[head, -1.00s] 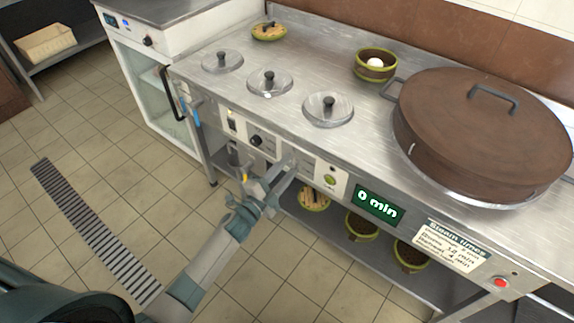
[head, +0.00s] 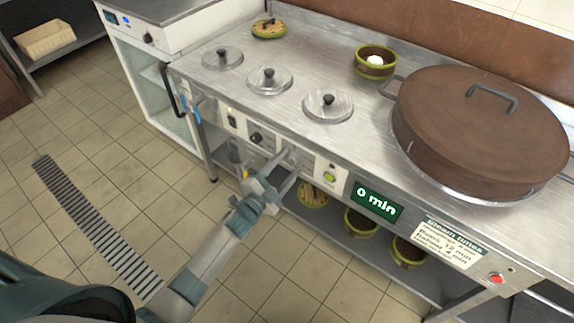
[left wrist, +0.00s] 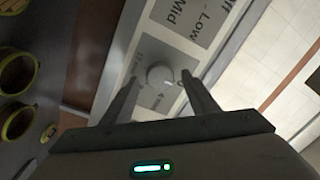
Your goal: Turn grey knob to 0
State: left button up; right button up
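The grey knob (left wrist: 158,76) shows in the left wrist view as a round knob with a small pale dot near its edge, on a grey plate with small markings too blurred to read fully. My left gripper (left wrist: 160,80) is open, its two fingers on either side of the knob, with visible gaps between them and it. In the head view my left gripper (head: 286,165) is at the stove's front panel and largely hides the grey knob. The green-lit display (head: 376,201) reads "0 min". My right gripper is not in view.
A black knob (head: 255,138) sits left of the gripper on the same panel. A green button (head: 329,177) is to its right, and a red button (head: 497,279) farther right. A large brown lidded pot (head: 480,130) stands on the counter. Bowls (head: 361,222) sit on the shelf below.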

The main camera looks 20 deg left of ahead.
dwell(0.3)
pick_arm(q)
jog(key=b+v, duration=0.1)
jog(key=v, duration=1.6)
jog(key=shift+s, duration=0.2)
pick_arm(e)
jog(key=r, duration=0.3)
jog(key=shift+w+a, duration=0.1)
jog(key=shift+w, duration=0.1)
pick_arm(q)
jog(key=shift+f, duration=0.1)
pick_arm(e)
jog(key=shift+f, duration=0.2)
